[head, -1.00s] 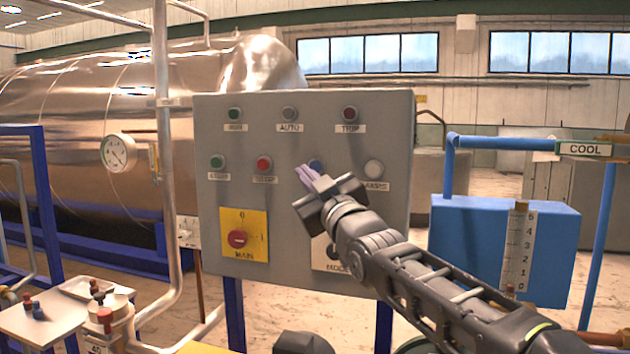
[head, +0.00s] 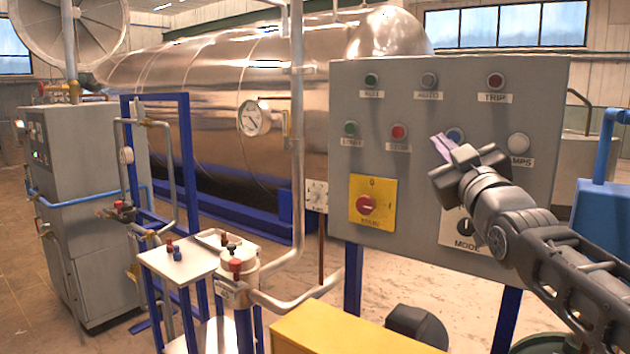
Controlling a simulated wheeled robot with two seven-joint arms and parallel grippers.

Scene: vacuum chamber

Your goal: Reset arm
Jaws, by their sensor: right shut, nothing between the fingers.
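My right gripper (head: 441,146) is in front of the grey control panel (head: 300,0) on the right side of the head view. The panel's bare grey face (head: 425,255) shows below its rows of buttons. The gripper's pale lilac fingertips are together with nothing between them, close to the blue button (head: 455,134). I cannot tell whether they touch the panel. The forearm comes in from the lower right and covers part of the MODE switch (head: 465,226). The red and yellow main switch (head: 367,205) is left of the gripper and clear of it. My left gripper is not in view.
A small white table (head: 180,262) with a tray and small coloured parts stands left of the panel. A vertical pipe (head: 297,130) with a gauge (head: 253,118) rises between them. A yellow box top (head: 340,335) is at the bottom.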

